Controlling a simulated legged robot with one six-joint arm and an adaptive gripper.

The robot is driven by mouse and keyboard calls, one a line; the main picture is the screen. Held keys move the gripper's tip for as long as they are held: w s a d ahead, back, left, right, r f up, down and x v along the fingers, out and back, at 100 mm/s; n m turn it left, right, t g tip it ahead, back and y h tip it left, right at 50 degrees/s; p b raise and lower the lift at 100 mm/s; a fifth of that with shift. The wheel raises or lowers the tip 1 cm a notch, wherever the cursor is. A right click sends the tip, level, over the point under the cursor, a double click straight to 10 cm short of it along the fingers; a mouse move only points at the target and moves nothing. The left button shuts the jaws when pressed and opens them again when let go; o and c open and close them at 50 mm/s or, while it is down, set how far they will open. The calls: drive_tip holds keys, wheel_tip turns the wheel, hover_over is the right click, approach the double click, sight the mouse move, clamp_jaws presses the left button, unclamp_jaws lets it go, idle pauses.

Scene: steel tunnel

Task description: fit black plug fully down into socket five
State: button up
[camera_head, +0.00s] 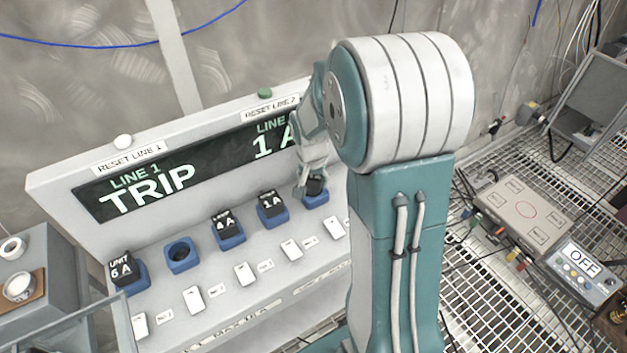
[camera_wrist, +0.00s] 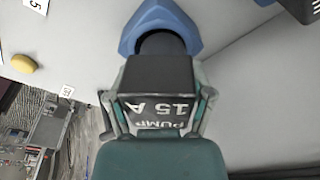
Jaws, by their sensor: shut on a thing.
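My gripper (camera_head: 312,178) is shut on a black plug (camera_head: 315,187) at the rightmost blue socket (camera_head: 315,201) of the visible row. In the wrist view the plug (camera_wrist: 160,88), lettered "PUMP 15 A", sits between both fingers (camera_wrist: 158,112). The blue socket (camera_wrist: 158,18) lies just beyond it, and part of its dark opening shows past the plug's edge. The plug overlaps the socket in the picture; how deep it sits cannot be told. A card reading 5 (camera_wrist: 37,5) shows at the upper left.
Black plugs fill other blue sockets: "UNIT 6 A" (camera_head: 122,268), one marked 4 A (camera_head: 226,222) and one marked 1 A (camera_head: 270,203). One socket (camera_head: 181,254) is empty. The panel display (camera_head: 150,187) reads "LINE 1 TRIP". A meter (camera_head: 583,268) reads OFF at right.

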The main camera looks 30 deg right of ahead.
drive_tip(key=o, duration=1.2)
drive_tip(key=shift+s+a+f, duration=0.15)
drive_tip(key=shift+f, duration=0.1)
drive_tip(key=shift+r, duration=0.1)
